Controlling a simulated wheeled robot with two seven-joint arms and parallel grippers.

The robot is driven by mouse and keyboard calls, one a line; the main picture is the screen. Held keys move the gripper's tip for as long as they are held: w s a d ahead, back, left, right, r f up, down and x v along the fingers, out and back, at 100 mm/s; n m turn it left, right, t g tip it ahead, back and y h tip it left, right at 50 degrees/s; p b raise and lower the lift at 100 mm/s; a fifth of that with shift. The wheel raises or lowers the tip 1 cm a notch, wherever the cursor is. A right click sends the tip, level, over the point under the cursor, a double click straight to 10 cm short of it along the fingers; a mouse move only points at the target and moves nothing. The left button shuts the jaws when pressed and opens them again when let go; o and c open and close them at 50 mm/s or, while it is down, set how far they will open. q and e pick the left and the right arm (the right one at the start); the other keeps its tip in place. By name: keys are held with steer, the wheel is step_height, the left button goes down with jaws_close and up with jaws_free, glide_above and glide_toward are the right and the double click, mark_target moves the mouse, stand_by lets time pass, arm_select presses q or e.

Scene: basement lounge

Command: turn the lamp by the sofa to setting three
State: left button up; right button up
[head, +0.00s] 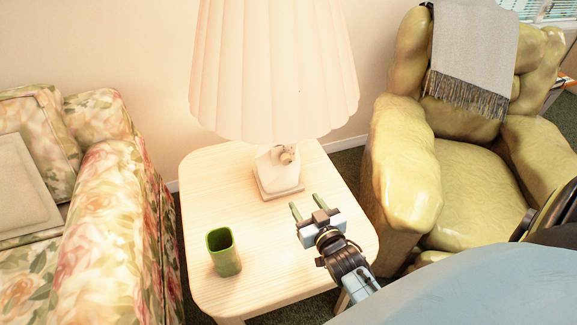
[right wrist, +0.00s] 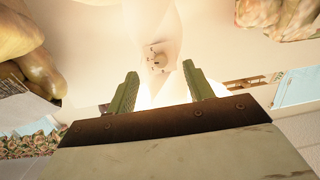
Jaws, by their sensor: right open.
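The lamp (head: 272,75) stands on a light wood side table (head: 215,185) beside the floral sofa (head: 110,215). It has a large pleated shade, lit warm, and a pale base (head: 277,175). A small round knob (head: 287,155) sits on the base just under the shade. The knob also shows in the right wrist view (right wrist: 158,59), with small marks around it, ahead of and between the fingers. My right gripper (head: 306,211) is open and empty, in front of and apart from the lamp base. It shows in the right wrist view (right wrist: 160,90) too. My left gripper is not in view.
A green cup (head: 223,252) stands near the table's front left, left of my right gripper. A yellow-green armchair (head: 470,170) with a grey throw (head: 473,55) stands to the right. The shade overhangs the knob from above.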

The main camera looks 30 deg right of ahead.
mark_target(288, 161)
steer(key=shift+t+h, duration=0.3)
steer(key=shift+t, duration=0.4)
steer(key=w+d+b, duration=0.1)
steer(key=w, duration=0.3)
steer(key=w+d+r+b, duration=0.1)
steer(key=w, duration=0.3)
steer(key=w+d+r+b, duration=0.1)
steer(key=w, duration=0.4)
steer(key=shift+r+b, duration=0.15)
steer(key=shift+b, duration=0.15)
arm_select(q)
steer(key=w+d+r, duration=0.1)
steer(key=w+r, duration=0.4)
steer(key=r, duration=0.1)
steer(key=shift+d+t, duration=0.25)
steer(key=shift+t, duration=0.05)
arm_select(e)
steer(key=shift+w+d, duration=0.1)
steer(key=shift+w, duration=0.25)
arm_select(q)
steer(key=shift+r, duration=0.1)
arm_select(e)
steer(key=shift+r, duration=0.1)
steer(key=c, duration=1)
steer(key=shift+m, duration=0.3)
